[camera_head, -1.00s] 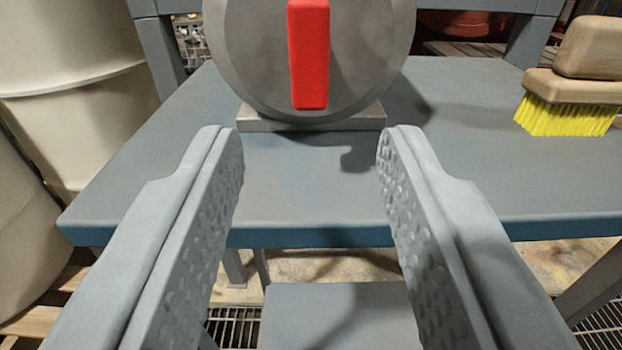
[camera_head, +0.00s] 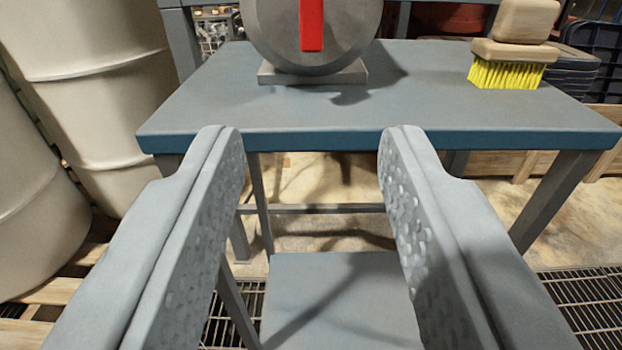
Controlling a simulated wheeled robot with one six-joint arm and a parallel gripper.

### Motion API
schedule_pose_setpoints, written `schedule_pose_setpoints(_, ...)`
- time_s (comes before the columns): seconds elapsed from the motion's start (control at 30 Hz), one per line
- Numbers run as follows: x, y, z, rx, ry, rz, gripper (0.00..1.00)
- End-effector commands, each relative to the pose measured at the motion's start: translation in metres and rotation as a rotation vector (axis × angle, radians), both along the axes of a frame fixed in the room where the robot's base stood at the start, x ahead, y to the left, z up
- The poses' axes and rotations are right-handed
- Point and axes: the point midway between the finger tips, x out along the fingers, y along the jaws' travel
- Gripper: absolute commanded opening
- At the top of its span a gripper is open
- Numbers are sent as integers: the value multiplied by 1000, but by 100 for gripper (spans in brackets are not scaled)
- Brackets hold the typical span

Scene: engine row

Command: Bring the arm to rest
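My gripper (camera_head: 312,135) is open and empty, its two grey dimpled fingers wide apart. It points at the front edge of a blue-grey table (camera_head: 285,115). A round grey metal disc (camera_head: 345,45) on a flat base stands at the back of the table, beyond the fingertips. A red vertical bar (camera_head: 311,25) sits on the disc's face, its top cut off by the picture edge. The fingers touch nothing that I can see.
A brush (camera_head: 507,75) with yellow bristles and a wooden handle is on the table at right. Cream barrels (camera_head: 95,80) stand at left. A lower grey surface (camera_head: 340,300) lies beneath the gripper, above floor grating (camera_head: 585,300).

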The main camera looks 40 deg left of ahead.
Motion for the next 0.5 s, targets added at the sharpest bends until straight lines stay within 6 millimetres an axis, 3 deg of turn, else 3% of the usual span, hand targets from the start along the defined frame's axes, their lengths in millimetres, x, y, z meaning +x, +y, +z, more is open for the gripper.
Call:
schedule_pose_setpoints(0.33,0,1,2,-3,-4,-5,38)
schedule_pose_setpoints(0.5,3,9,27,-44,-60,-78,38)
